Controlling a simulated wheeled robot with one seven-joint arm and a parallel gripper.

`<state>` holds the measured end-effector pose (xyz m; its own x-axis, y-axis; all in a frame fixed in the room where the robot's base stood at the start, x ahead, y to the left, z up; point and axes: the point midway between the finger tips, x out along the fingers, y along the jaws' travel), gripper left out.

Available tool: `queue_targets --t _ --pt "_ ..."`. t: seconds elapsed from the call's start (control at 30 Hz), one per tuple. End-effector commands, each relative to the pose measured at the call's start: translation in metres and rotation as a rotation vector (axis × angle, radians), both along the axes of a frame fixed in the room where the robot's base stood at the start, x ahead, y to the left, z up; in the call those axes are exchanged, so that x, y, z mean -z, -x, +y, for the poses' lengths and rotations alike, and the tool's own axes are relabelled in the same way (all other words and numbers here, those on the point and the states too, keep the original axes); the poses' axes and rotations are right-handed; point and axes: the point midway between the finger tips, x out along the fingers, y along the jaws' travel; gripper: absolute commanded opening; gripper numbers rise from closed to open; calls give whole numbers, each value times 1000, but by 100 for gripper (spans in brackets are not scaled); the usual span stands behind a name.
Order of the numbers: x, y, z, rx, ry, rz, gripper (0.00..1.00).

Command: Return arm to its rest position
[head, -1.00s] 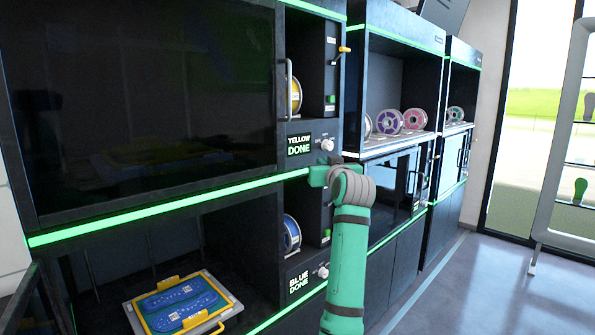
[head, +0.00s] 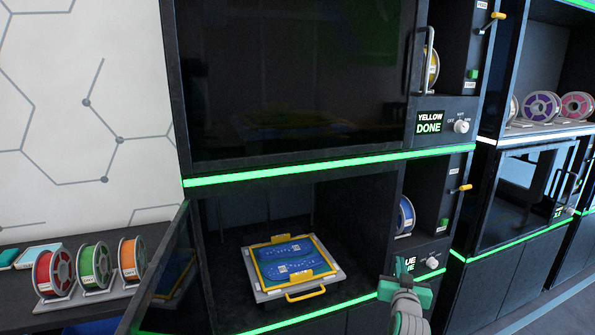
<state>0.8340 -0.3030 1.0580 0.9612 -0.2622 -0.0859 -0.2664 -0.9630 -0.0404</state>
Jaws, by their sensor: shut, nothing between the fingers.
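My green and grey arm comes up from the bottom edge of the head view, right of centre. My gripper (head: 405,268) is at its upper end, shut and empty. It shows in front of the lower machine's control panel and covers part of the "BLUE DONE" sign (head: 407,256). It is apart from the tray (head: 318,290), which lies in the open lower chamber to the left and holds blue insoles (head: 290,258) under yellow clamps.
The upper chamber (head: 295,80) is closed, with a "YELLOW DONE" sign (head: 430,122). The lower chamber's door (head: 165,275) stands open at the left. Filament spools (head: 95,265) stand on a shelf at far left. More machines (head: 530,190) line the right; floor (head: 560,305) shows at bottom right.

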Motion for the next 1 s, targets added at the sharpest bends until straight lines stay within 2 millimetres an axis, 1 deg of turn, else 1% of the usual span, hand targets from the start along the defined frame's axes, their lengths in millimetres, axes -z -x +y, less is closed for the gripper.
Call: queue_targets --t 0.03,0.07,0.1,0.17,0.2,0.27,0.3,0.37,0.4,0.47,0.5,0.57,0.6,0.67,0.7,0.77,0.9,0.97,1.0 --pt "27 10 13 -4 -2 12 0" --pt "39 16 19 -5 -3 13 0" --pt "55 24 27 -5 -3 19 0" --pt "78 37 40 -8 -4 23 0" --pt "92 47 48 -10 -5 26 0" --pt "113 61 61 -14 -6 32 0" --pt "127 72 69 -16 -6 35 0" --pt "145 88 82 -20 -5 40 0" --pt "158 99 91 -24 -4 46 0" --pt "175 117 103 -28 -4 50 0" --pt "185 129 112 -32 -4 53 0" --pt "199 148 124 -38 -3 58 0" --pt "209 161 132 -41 -3 62 0" --pt "221 181 144 -47 -1 66 0" --pt "229 194 152 -51 -1 69 0" --pt "240 214 164 -60 0 74 0" --pt "259 264 188 -76 5 86 0" --pt "265 285 198 -83 5 90 0" --pt "268 299 204 -89 6 93 0"
